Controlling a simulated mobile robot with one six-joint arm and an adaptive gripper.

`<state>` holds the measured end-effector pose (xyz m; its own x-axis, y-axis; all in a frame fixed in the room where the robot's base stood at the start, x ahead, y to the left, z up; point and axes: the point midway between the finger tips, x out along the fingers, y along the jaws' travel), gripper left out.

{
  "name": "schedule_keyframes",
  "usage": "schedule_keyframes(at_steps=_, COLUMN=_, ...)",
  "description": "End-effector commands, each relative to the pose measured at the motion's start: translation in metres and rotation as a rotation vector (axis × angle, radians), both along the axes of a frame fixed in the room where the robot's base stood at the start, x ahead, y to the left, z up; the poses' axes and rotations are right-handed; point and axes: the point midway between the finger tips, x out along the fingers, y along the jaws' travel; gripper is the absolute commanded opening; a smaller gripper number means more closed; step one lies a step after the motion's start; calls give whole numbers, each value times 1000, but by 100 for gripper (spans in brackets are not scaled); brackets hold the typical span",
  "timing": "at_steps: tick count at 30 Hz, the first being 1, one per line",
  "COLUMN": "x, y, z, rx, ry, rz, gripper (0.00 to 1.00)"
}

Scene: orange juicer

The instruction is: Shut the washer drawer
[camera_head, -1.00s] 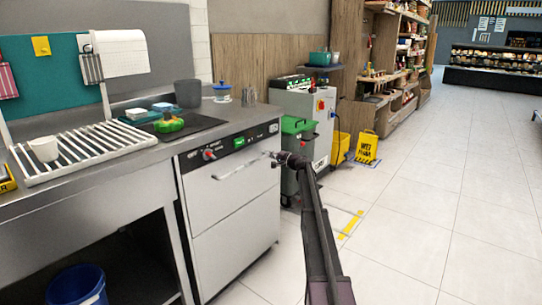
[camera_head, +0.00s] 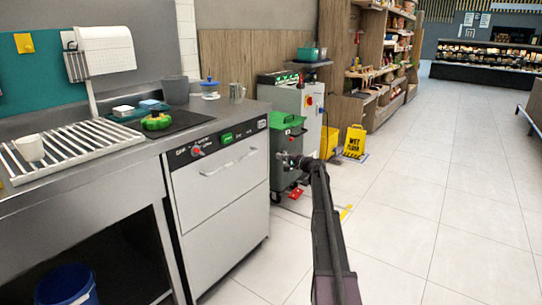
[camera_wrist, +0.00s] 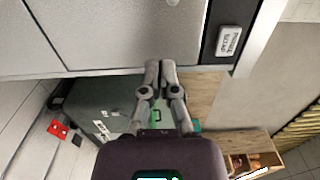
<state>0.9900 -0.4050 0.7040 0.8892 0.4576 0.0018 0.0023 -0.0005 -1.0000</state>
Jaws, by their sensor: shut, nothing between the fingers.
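The washer (camera_head: 218,185) is a pale metal unit under the counter, with a dark control strip (camera_head: 215,145) and a bar handle (camera_head: 228,163) on its front drawer. The drawer front looks about flush with the frame; a small gap cannot be ruled out. My gripper (camera_head: 284,158) is shut and empty, just right of the washer's right edge in the head view, in front of the grey bin. In the wrist view, the shut fingertips (camera_wrist: 160,68) lie at the edge of the pale washer panel (camera_wrist: 130,35). Whether they touch it cannot be told.
A yellow wet floor sign (camera_head: 355,141) stands farther back. The counter holds a white rack (camera_head: 70,145) and a green pepper (camera_head: 157,121). The tiled floor (camera_head: 440,200) at right is clear.

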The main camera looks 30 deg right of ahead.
Motion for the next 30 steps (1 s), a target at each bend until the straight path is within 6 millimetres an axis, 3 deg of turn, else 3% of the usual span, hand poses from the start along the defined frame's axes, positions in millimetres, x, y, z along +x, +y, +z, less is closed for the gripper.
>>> schedule_keyframes(at_steps=6, x=-13, y=-6, z=0, rx=0, ry=0, rz=0, gripper=0)
schedule_keyframes(at_steps=24, x=-14, y=-5, z=0, rx=0, ry=1, rz=2, gripper=0)
schedule_keyframes(at_steps=30, x=-20, y=16, z=-5, rx=-29, ry=20, rz=28, gripper=0)
